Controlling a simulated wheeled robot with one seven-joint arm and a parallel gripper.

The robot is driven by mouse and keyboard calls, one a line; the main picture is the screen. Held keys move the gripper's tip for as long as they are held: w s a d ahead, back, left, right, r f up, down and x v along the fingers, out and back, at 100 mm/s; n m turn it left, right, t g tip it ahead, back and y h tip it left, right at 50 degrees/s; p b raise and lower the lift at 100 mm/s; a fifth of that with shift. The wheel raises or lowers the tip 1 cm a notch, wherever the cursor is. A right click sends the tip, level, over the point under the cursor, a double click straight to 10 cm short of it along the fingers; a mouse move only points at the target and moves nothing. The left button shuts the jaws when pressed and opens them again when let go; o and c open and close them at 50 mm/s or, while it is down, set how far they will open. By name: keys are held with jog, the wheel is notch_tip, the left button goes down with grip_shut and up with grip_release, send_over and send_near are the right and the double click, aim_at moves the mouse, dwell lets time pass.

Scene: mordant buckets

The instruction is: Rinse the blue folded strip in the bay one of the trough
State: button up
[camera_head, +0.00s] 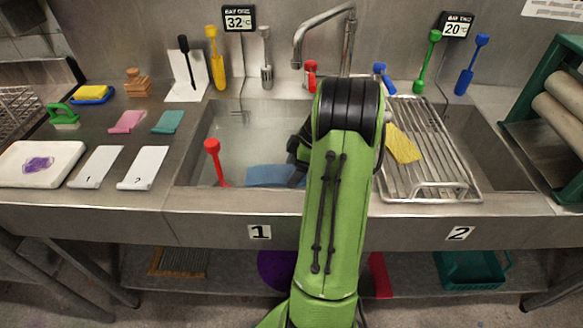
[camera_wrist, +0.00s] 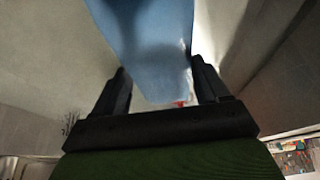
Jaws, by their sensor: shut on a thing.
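The blue folded strip (camera_head: 268,176) is low in the left basin, bay one of the trough (camera_head: 238,128), near its front wall. My arm hides its right end. In the wrist view the strip (camera_wrist: 150,45) runs between the fingers of my gripper (camera_wrist: 161,78), which is shut on it. In the head view only a dark part of my gripper (camera_head: 298,150) shows beside the arm. Bay one seems to hold cloudy water; how deep the strip lies in it I cannot tell. A sign reading BAY ONE, 32 (camera_head: 238,18), stands behind.
A red-handled tool (camera_head: 215,160) leans in the front left of bay one. A faucet (camera_head: 327,30) arches behind. A wire rack (camera_head: 425,150) with a yellow strip (camera_head: 402,146) lies right of my arm, partly over bay two (camera_head: 480,150). Pink (camera_head: 128,122) and teal (camera_head: 168,122) strips lie left.

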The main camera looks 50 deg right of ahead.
jog(key=shift+w+d+p, duration=0.15)
jog(key=shift+w+p, duration=0.3)
jog(key=shift+w, duration=0.2)
jog(key=shift+s+a+b, duration=0.2)
jog(key=shift+s+b, duration=0.3)
jog(key=shift+s, duration=0.3)
notch_tip(320, 180, up, 11)
jog(key=p, duration=0.8)
jog(key=shift+f+p, duration=0.15)
jog(key=shift+p, duration=0.25)
dwell(0.7)
dwell(3.0)
notch_tip(320, 180, up, 5)
jog(key=p, duration=0.4)
